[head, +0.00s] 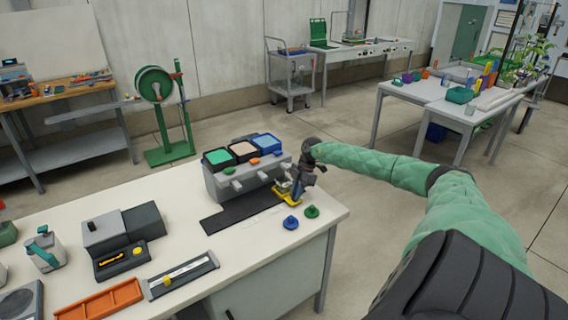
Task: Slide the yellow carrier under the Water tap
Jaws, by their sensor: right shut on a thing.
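The yellow carrier (287,200) is at the right end of the dark track (236,212) in front of the grey dosing unit (222,184). My right gripper (293,187) is shut on the carrier and hides much of it. The unit has three bins on top: green (218,157), peach (243,150) and blue (265,142). Pale taps (236,184) stick out of its front, above the track. The carrier is to the right of the taps I can see. Tap labels are too small to read, so I cannot tell which is Water. My left gripper is not in view.
A blue knob (291,223) and a green knob (312,211) stand close in front of the carrier, near the table's right edge. A dark grey device (122,235), an orange tray (100,301) and a grey slide gauge (181,275) lie to the left. The track left of the carrier looks clear.

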